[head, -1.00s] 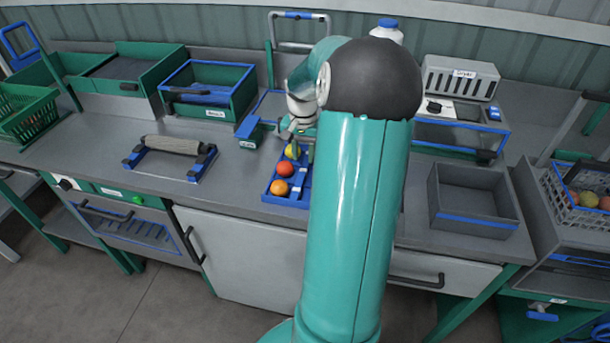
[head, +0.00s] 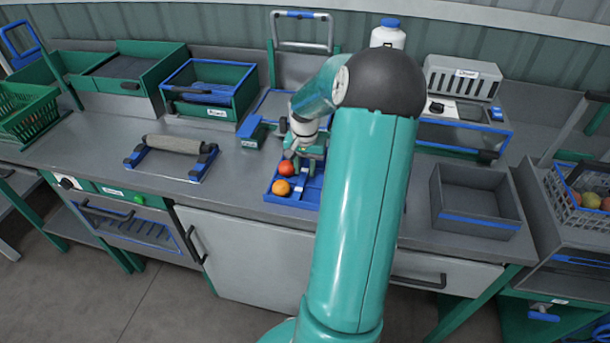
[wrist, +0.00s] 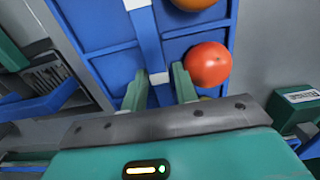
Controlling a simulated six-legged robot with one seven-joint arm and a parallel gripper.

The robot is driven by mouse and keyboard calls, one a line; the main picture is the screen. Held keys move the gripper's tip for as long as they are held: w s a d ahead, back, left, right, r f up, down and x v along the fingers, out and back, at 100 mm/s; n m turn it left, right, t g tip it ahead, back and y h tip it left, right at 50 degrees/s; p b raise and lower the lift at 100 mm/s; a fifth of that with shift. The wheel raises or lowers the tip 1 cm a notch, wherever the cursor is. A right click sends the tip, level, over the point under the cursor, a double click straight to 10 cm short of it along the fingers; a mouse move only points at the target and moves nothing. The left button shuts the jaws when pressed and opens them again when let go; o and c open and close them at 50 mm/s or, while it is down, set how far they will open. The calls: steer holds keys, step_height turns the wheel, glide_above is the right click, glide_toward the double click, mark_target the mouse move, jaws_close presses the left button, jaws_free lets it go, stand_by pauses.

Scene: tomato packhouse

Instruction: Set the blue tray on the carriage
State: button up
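The blue tray (head: 284,205) lies on the grey counter, with a red tomato (head: 286,169) and an orange one (head: 281,187) in its left compartments. In the wrist view the tray (wrist: 110,65) shows a blue centre bar with white bands. My gripper (head: 303,160) is low over the tray. Its two fingers (wrist: 160,88) straddle the bar, with narrow gaps seeming to remain. A yellow fruit shows only as a sliver beside the right finger. The carriage cannot be named surely; a blue-edged flat frame with a tall handle (head: 304,15) stands behind my gripper, partly hidden.
A roller stand (head: 172,146) is left of the tray, and a blue-and-green block (head: 251,131) is close behind it. An empty grey bin (head: 476,218) stands at the right. Open counter lies between roller and tray. My arm hides counter right of the tray.

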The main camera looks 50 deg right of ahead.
mark_target(305, 170)
steer(key=shift+f, duration=0.2)
stand_by(0.3)
jaws_close()
steer(key=shift+r, duration=0.2)
step_height(305, 170, up, 4)
steer(key=shift+f, duration=0.2)
steer(key=s+a+r, duration=0.7)
steer(key=a+r, duration=0.2)
steer(key=a, duration=0.3)
steer(key=shift+r, duration=0.3)
